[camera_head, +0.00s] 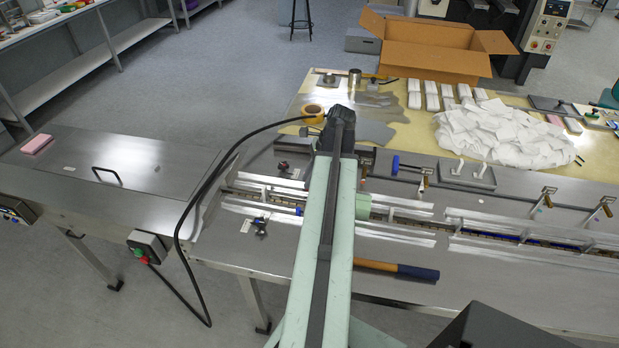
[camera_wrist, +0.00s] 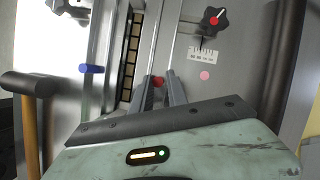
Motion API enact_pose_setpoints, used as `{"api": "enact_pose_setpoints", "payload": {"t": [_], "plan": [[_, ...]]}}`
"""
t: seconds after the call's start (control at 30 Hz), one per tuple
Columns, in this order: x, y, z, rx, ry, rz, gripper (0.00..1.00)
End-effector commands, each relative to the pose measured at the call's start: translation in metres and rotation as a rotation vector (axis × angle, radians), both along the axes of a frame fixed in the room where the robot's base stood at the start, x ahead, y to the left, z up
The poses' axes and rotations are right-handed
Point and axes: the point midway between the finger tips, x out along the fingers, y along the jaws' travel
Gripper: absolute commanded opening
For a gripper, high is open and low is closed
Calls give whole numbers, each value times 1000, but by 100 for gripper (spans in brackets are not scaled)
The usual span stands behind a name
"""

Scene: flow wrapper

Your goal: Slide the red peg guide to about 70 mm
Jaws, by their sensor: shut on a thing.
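The red peg guide (camera_wrist: 158,81) shows as a small red end between the two fingertips of my gripper (camera_wrist: 160,88) in the wrist view. The fingers are shut on it. A thin light rail runs upward from there. A white scale label (camera_wrist: 203,55) lies to the right of the fingers, its figures too small to read, with a pink-red dot (camera_wrist: 204,75) below it. A black star knob (camera_wrist: 214,20) with a red centre is at the upper right. In the head view my arm hides the gripper and the peg guide.
A blue peg (camera_wrist: 90,69) sits on another rail left of the chain channel (camera_wrist: 131,50).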

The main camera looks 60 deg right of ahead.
Motion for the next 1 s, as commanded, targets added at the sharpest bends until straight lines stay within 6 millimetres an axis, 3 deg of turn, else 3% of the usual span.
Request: {"api": "enact_pose_setpoints", "payload": {"t": [0.9,0.93,1.0], "plan": [[-4,6,-1,0,4,-2,0],[-4,6,-1,0,4,-2,22],[-4,6,-1,0,4,-2,35]]}}
